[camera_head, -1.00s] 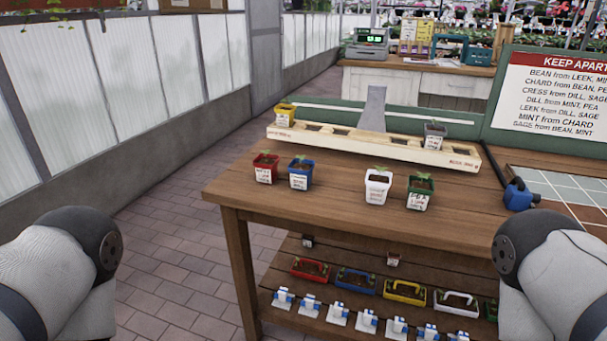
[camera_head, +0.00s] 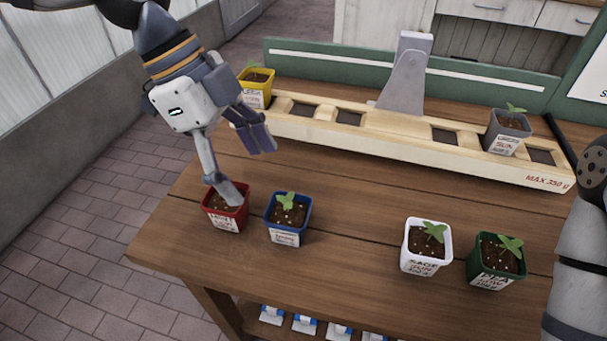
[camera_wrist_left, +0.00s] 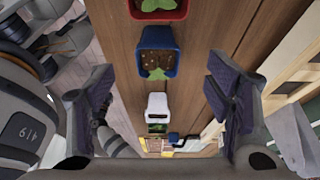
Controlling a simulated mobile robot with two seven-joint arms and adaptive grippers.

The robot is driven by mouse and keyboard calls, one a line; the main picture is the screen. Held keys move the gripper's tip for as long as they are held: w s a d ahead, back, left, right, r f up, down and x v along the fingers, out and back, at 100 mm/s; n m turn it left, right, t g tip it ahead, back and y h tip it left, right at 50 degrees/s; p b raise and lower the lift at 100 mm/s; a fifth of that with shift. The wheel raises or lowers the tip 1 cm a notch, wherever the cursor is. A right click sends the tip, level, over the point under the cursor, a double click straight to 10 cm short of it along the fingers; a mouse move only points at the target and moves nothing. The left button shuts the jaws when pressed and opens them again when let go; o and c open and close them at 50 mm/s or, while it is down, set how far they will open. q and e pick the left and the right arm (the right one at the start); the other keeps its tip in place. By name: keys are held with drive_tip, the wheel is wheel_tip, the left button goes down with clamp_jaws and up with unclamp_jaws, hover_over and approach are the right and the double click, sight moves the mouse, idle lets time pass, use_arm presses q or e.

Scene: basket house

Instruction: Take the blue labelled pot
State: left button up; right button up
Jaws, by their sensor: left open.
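The blue pot (camera_head: 288,220) with a white label and a small seedling stands upright on the wooden table, just right of the red pot (camera_head: 226,207). In the left wrist view the blue pot (camera_wrist_left: 157,56) lies ahead between my open fingers, apart from them. My left gripper (camera_head: 248,165) is open and empty above the red and blue pots. One finger hides part of the red pot and its plant in the head view; I cannot tell whether it touches. My right gripper is out of view; only part of my right arm shows at the right edge.
A white pot (camera_head: 426,246) and a green pot (camera_head: 496,262) stand to the right. Behind is a long wooden rack (camera_head: 380,141) with square slots, holding a yellow pot (camera_head: 256,88) and a grey pot (camera_head: 506,131). Bare tabletop lies between the blue and white pots.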

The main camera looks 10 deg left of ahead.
sight(281, 207)
use_arm(q)
drive_tip(key=x, duration=0.6)
drive_tip(key=shift+s+b, duration=0.4)
drive_tip(key=x, duration=0.3)
drive_tip(key=d+x, duration=0.1)
drive_tip(key=x, duration=0.1)
drive_tip(key=shift+w+d+f+b, duration=0.1)
drive_tip(key=shift+w+d+b, duration=0.15)
drive_tip(key=shift+b, duration=0.1)
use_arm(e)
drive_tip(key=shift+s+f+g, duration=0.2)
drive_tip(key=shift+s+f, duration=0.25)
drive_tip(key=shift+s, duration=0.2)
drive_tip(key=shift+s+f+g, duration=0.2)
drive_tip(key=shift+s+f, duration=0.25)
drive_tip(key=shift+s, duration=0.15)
use_arm(q)
drive_tip(key=c, duration=1.4)
